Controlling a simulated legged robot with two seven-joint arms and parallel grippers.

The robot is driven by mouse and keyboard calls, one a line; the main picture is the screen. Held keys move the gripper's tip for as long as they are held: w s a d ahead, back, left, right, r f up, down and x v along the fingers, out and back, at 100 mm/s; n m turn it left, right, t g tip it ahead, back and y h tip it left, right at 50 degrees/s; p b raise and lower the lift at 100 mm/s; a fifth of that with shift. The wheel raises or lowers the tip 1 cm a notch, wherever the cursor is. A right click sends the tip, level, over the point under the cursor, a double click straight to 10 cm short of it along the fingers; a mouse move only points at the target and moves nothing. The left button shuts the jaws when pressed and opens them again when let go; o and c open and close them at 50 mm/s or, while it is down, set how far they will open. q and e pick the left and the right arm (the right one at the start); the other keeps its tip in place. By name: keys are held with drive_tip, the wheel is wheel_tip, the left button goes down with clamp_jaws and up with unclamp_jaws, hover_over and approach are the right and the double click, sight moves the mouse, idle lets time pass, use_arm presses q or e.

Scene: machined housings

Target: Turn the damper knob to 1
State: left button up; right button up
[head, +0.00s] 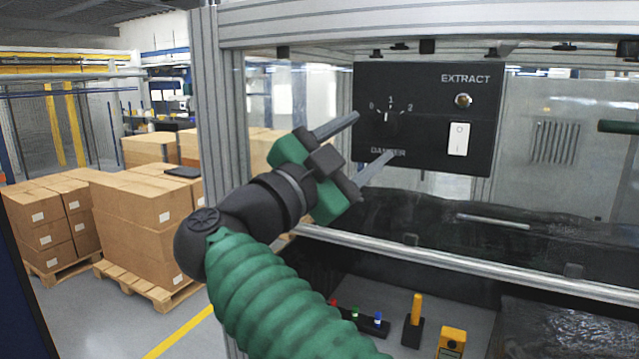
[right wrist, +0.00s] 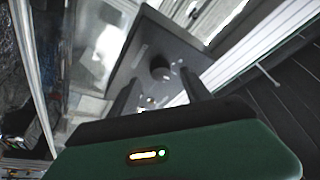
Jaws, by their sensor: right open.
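The damper knob (head: 386,117) is a small dark knob on a black control panel (head: 430,150), below a dial marked 0, 1 and 2. A short white mark on it looks near upright, but it is too small to read its setting surely. In the right wrist view the knob (right wrist: 160,68) is a round black stub on the panel (right wrist: 150,45). My right gripper (head: 373,136) is open and empty, its fingers pointing at the panel left of and below the knob. In the right wrist view its fingers (right wrist: 160,95) lie apart, with the knob ahead between them. My left gripper is not in view.
The panel also carries a metal EXTRACT toggle (head: 463,100) and a white rocker switch (head: 458,139). A metal rail (head: 440,256) runs below the panel. An aluminium post (head: 214,110) stands left. Stacked cartons (head: 140,220) stand on pallets farther left.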

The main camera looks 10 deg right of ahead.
drive_tip(key=b+v, duration=0.3)
drive_tip(key=v, duration=0.9)
drive_tip(key=shift+a, duration=0.45)
drive_tip(key=shift+s+d, duration=0.1)
drive_tip(key=shift+s, duration=0.05)
